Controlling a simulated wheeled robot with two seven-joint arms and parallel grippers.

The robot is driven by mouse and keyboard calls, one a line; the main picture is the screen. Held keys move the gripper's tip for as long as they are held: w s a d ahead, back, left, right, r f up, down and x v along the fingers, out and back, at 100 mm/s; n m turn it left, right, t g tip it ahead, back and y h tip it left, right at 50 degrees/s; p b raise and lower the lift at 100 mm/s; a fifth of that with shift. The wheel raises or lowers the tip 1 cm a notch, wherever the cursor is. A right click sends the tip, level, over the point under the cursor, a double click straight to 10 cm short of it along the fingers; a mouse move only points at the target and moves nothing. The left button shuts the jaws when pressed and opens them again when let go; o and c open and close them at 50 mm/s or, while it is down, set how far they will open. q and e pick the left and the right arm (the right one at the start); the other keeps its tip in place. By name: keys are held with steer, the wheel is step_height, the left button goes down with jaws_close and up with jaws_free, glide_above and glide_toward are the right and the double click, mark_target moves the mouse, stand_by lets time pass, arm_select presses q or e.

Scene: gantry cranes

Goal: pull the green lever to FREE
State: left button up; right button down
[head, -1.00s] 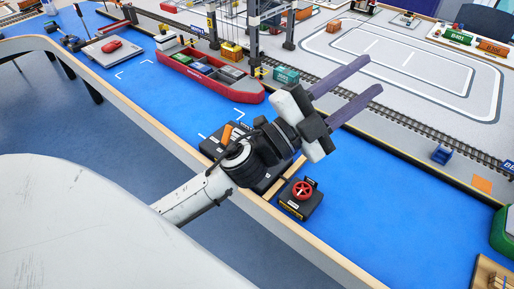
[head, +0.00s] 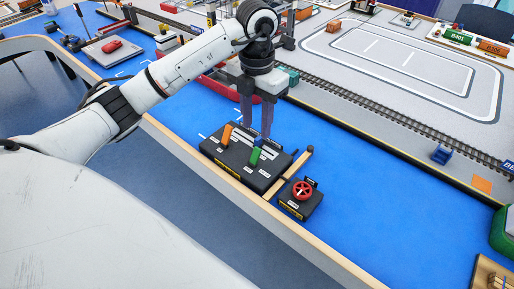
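A black lever box (head: 217,150) stands at the near edge of the blue table. Its green lever (head: 254,157) rises from the right part of the box, leaning a little. An orange lever (head: 227,133) stands left of it, and a blue piece (head: 258,142) shows just behind the green one. My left gripper (head: 256,136) points down over the back of the box, its two purple fingers apart with nothing seen between them. The fingertips are behind and above the green lever; whether they touch anything I cannot tell. The box labels are too small to read. My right gripper is not in view.
A black box with a red handwheel (head: 303,190) stands right of the lever box. Behind my gripper are a red ship (head: 213,83), partly hidden by my arm, and a railway track (head: 375,117).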

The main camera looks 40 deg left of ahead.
mark_target(257, 149)
arm_select(q)
step_height(257, 149, down, 10)
steer(key=shift+d+r+p, duration=0.1)
steer(key=shift+p, duration=0.25)
jaws_close()
